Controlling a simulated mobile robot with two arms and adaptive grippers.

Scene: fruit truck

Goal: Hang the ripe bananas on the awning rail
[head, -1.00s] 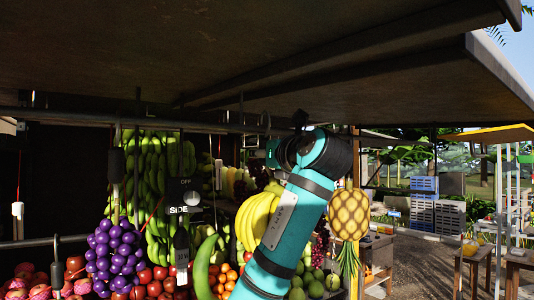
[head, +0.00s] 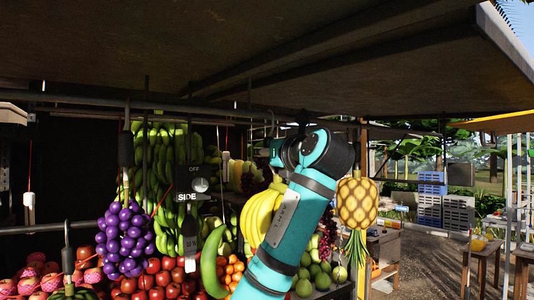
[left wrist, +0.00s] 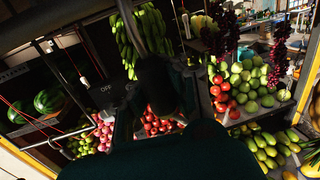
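The ripe yellow bananas (head: 261,217) hang as a bunch in the middle of the head view, partly hidden behind my teal arm. What holds their top is hidden. The awning rail (head: 185,107) is a dark bar running under the awning. My arm rises in front of the bananas, and its far end lies near hanging hooks below the rail. In the left wrist view my left gripper (left wrist: 160,105) is dark, with red apples behind it. A dark lump shows between its sides, and I cannot tell whether it is held. My right gripper is not seen.
Green bananas (head: 170,165), purple grapes (head: 125,238) and a pineapple (head: 357,203) hang around the stall. A black SIDE switch panel (head: 192,183) hangs left of the bananas. The awning (head: 300,60) is close overhead. Apples (head: 150,280) fill the counter below.

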